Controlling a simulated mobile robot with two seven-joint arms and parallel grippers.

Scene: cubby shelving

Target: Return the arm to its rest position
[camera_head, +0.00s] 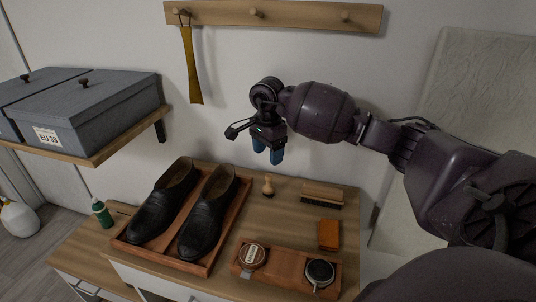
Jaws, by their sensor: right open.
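My right arm reaches in from the right, and its gripper (268,151) hangs in the air above the back of the wooden cabinet top, fingers pointing down. Its two blue fingertips are apart with nothing between them. Below it, a small wooden-handled dauber (268,184) stands on the cabinet top, clear of the fingers. A pair of black shoes (205,222) sits in a brown wooden tray (213,249) to the left of the gripper. My left gripper is not in view.
A brush (322,194), an orange block (329,234) and a wooden holder (285,262) with two round tins are on the cabinet top. A peg rail (300,14) holds a yellow shoehorn (192,65). Grey boxes (95,107) fill the left shelf. A green bottle (102,213) stands left.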

